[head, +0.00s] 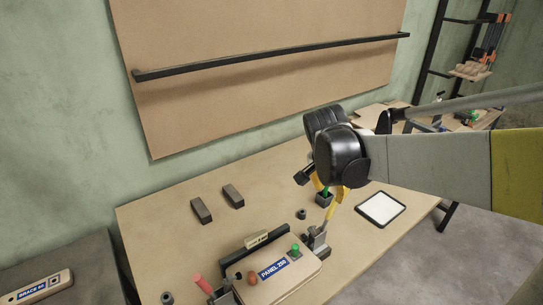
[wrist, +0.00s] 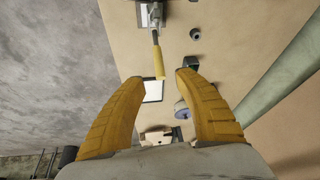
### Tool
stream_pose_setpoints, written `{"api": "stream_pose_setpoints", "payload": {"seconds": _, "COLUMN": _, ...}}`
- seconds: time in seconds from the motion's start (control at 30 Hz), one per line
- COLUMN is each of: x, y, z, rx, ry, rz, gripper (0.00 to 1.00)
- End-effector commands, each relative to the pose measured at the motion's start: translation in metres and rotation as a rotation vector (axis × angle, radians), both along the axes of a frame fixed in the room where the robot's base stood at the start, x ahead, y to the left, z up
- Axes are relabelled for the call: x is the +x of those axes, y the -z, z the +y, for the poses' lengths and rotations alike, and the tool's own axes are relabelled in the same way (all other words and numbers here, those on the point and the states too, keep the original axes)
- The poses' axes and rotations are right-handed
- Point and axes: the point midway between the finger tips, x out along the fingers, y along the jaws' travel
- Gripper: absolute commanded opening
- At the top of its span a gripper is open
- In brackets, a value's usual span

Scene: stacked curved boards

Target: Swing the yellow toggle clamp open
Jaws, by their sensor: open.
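The yellow toggle clamp (head: 318,240) stands at the right end of the PANEL 250 board (head: 285,283). Its yellow handle (head: 334,209) points up and away from the board, tilted. My gripper (head: 328,188) is above the table by the handle's upper end, with its yellow fingers partly hidden behind my dark wrist. In the wrist view my gripper (wrist: 160,76) is open and empty. The tip of the yellow handle (wrist: 158,62) shows between the fingertips; I cannot tell how far beyond them it is. The clamp's metal body (wrist: 154,18) is at the top edge.
A red-handled clamp (head: 203,285) stands at the board's left end. A dark block with a green top (head: 324,198) and a white-topped tray (head: 381,209) lie near my gripper. Two grey blocks (head: 233,196) lie farther left.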

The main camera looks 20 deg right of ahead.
Motion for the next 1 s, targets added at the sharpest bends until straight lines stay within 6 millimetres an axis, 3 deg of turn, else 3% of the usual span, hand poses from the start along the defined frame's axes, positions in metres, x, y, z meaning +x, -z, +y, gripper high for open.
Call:
{"api": "stream_pose_setpoints", "payload": {"seconds": 0.17, "x": 0.006, "y": 0.016, "z": -0.007, "rx": 0.0, "ry": 0.022, "rz": 0.001, "gripper": 0.39}}
{"api": "stream_pose_setpoints", "payload": {"seconds": 0.6, "x": 0.025, "y": 0.09, "z": -0.03, "rx": 0.002, "ry": 0.018, "rz": 0.0, "gripper": 0.39}}
{"api": "stream_pose_setpoints", "payload": {"seconds": 1.0, "x": 0.028, "y": 0.1, "z": -0.034, "rx": 0.001, "ry": 0.016, "rz": 0.0, "gripper": 0.39}}
